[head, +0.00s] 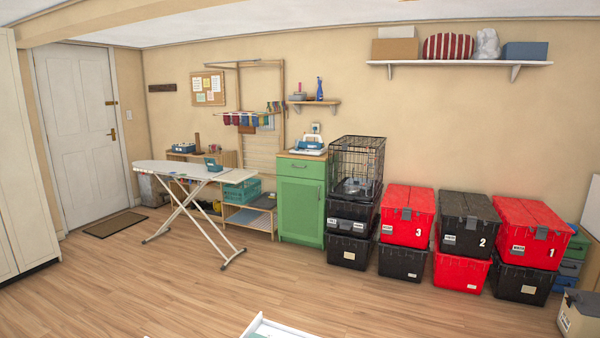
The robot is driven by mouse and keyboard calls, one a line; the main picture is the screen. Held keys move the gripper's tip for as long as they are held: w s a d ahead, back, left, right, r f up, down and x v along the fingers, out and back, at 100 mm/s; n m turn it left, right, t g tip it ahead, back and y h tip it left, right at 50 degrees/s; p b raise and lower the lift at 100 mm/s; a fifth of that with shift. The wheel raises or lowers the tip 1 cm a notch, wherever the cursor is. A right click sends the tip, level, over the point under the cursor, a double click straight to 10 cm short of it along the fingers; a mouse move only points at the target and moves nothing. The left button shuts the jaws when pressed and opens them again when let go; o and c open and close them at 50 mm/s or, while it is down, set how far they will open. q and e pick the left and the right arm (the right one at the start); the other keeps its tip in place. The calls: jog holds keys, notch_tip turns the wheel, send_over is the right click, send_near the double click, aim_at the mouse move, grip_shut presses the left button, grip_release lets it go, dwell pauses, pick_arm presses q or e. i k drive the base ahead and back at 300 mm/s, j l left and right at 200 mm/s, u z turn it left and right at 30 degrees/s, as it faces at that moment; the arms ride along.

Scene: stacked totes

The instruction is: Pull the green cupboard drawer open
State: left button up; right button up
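The green cupboard (300,208) stands against the back wall, near the middle of the head view. Its drawer (300,168) is the upper green front, with a small handle, and looks shut. A door with a small handle on its right side is below the drawer. A blue and white appliance (308,145) sits on the wooden top. Neither of my grippers is in view. The cupboard is well away across the floor.
Left of the cupboard stand a low shelf (250,218) and an ironing board (195,170). Right of it, black totes (348,250) carry a wire cage (356,165), beside red and black totes (408,215). The wooden floor (300,275) before the cupboard is clear. A white-edged object (275,328) shows at the bottom edge.

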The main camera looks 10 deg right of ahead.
aim_at(314, 170)
jog(key=i+j+u, duration=0.2)
jog(key=j, duration=0.15)
jog(key=j+u, duration=0.2)
jog(key=j, duration=0.15)
jog(key=i+j+u, duration=0.35)
jog(key=i+j, duration=0.15)
jog(key=j, duration=0.15)
jog(key=i+j+u, duration=0.35)
jog(key=i+j, duration=0.2)
jog(key=i+j+z, duration=0.1)
jog(key=i+z, duration=0.2)
jog(key=i, duration=0.2)
jog(key=i+j+z, duration=0.25)
jog(key=i, duration=0.2)
jog(key=i+l+z, duration=0.2)
jog(key=i+z, duration=0.3)
jog(key=i+l+z, duration=0.1)
jog(key=i+z, duration=0.25)
jog(key=z, duration=0.15)
jog(key=i+j+z, duration=0.1)
jog(key=i+z, duration=0.35)
jog(key=i+l+z, duration=0.2)
jog(key=i, duration=0.5)
jog(key=i+j+z, duration=0.1)
jog(key=i+z, duration=0.15)
jog(key=i, duration=0.45)
jog(key=i+j+z, duration=0.2)
jog(key=i, duration=0.5)
jog(key=i+z, duration=0.35)
jog(key=i, duration=0.9)
